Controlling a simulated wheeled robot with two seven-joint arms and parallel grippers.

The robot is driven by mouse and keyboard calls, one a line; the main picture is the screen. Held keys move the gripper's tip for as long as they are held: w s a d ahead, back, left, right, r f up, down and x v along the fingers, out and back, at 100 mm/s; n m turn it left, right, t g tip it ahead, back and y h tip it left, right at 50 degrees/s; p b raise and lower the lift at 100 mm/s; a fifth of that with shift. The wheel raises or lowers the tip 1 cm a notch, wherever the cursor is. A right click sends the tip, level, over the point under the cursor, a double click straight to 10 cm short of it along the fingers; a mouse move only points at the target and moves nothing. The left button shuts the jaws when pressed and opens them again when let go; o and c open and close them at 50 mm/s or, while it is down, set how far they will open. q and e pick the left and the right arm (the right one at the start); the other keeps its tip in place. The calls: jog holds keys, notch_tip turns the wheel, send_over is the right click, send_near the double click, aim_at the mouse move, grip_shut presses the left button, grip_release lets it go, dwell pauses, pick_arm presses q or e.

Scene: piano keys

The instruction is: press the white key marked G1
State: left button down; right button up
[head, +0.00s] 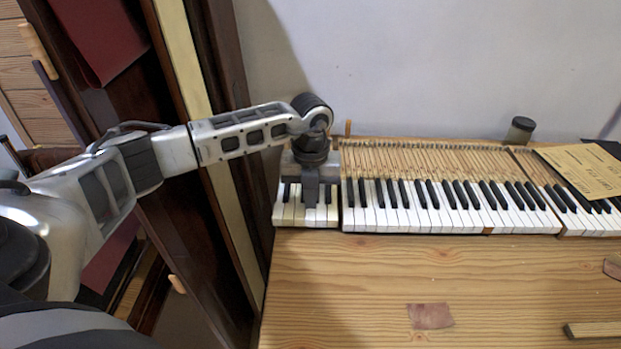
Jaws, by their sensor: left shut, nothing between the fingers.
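A piano keyboard lies along the back of the wooden table, in separate blocks of white and black keys. A short block (289,215) is at the left end, and a long block (385,221) is right of it. No key markings are legible, so I cannot tell which white key is G1. My left gripper (310,203) is shut and empty, pointing down over the short block. It hides part of those keys. I cannot tell whether its tips touch a key. My right gripper is not in view.
The wooden table (350,285) is mostly clear in front of the keys. A third key block (572,222) with a paper sheet (585,170) is at the right. A dark cylinder (520,130) stands behind. A pinkish patch (431,316) lies in front.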

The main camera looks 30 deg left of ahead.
pick_arm(q)
jog(key=shift+f+b, duration=0.45)
jog(key=shift+f, duration=0.3)
jog(key=shift+f+b, duration=0.35)
jog(key=shift+f, duration=0.15)
jog(key=shift+r, duration=0.1)
notch_tip(320, 180, up, 2)
jog(key=shift+r+p, duration=0.2)
jog(key=shift+p, duration=0.95)
jog(key=shift+r, duration=0.3)
notch_tip(320, 180, up, 6)
jog(key=p, duration=0.4)
jog(key=shift+p, duration=0.4)
